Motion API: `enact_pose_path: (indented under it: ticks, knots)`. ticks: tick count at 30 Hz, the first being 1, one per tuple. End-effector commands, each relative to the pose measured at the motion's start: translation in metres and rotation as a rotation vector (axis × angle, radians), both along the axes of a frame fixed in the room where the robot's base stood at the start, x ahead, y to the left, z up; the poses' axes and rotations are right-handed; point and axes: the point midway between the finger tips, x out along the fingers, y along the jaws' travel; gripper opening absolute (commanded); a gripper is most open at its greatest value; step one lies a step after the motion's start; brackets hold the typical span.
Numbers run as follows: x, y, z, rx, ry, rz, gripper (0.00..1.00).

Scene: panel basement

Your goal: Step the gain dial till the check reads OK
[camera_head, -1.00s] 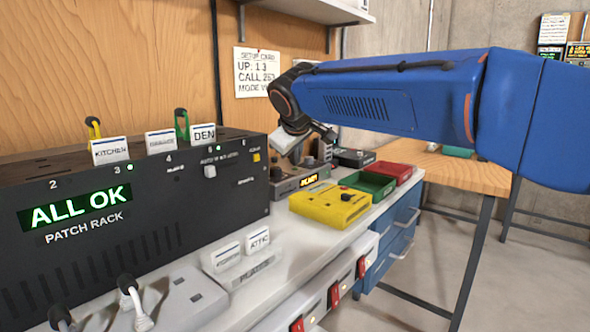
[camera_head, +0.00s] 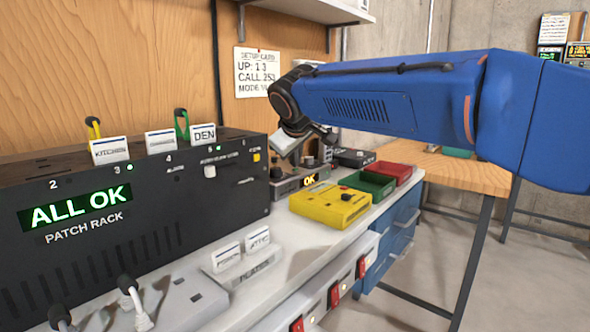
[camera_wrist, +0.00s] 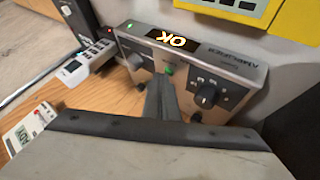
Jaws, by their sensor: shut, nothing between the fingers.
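The grey amplifier (camera_head: 285,184) sits on the bench to the right of the black patch rack. Its small lit display (camera_head: 310,180) reads OK, and the wrist view shows OK on it too (camera_wrist: 173,40). In the wrist view its front has a black knob (camera_wrist: 207,97) on the right and another knob (camera_wrist: 135,62) on the left; I cannot read which is the gain dial. My gripper (camera_wrist: 163,84) is shut and empty, its fingertips in front of the panel between the knobs. Whether it touches the panel is unclear. In the head view the wrist partly hides the amplifier.
The patch rack (camera_head: 110,240) shows ALL OK and carries tagged plugs. A yellow box (camera_head: 325,208), a green bin (camera_head: 368,184) and a red bin (camera_head: 393,172) stand right of the amplifier.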

Motion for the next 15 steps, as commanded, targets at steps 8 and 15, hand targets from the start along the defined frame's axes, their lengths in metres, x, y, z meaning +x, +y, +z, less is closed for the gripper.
enact_pose_path:
  ticks: [8,15]
  knots:
    - [0.0,0.0,0.012,0.0,-0.001,-0.001,0.0]
    - [0.0,0.0,0.014,0.0,0.0,0.0,0.0]
